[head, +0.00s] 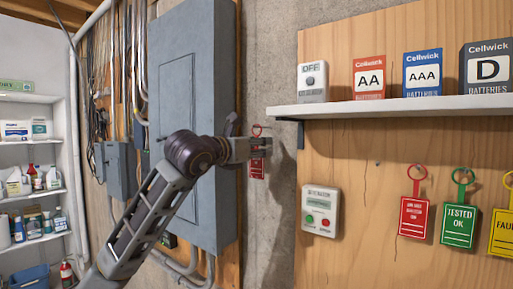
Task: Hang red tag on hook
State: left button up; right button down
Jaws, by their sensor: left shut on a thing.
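My left gripper (262,146) reaches in from the left and is shut on a red tag (257,168). The tag's ring shows above the fingers and its body hangs below them, in front of the grey wall. The fingers hide the tag's middle. A small bare hook (378,162) sticks out of the wooden board, to the right of the gripper and slightly lower in the picture. Another red tag (414,216) hangs just right of that hook. My right gripper is out of view.
A green tag (459,224) and a yellow tag (502,234) hang further right. A white shelf (400,107) with battery boxes juts out above the hooks. A button box (320,211) is on the board between gripper and tags. A grey electrical panel (192,90) stands left.

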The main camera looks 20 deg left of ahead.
pick_arm(q)
jog(key=o, duration=0.8)
jog(key=shift+s, duration=0.15)
jog(key=v, duration=1.1)
jog(key=shift+s+a, duration=0.15)
jog(key=shift+s, duration=0.25)
